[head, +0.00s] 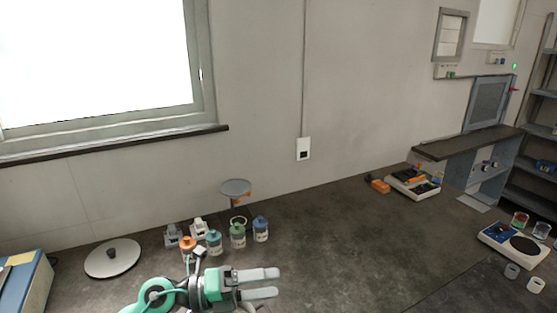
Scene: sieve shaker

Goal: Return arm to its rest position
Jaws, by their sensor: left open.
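My left gripper (261,284) comes in from the lower left of the head view, above the dark worktop (340,255). Its two grey fingers point right, spread apart, with nothing between them. My left arm's green and grey links show behind it at the bottom. My right gripper is not in the picture.
Several capped bottles, including a blue one (261,229) and a green one (238,236), stand just behind my left gripper. A white disc with a knob (112,259) lies to the left. Balances (412,184) (514,245) stand at the right. The worktop's middle is clear.

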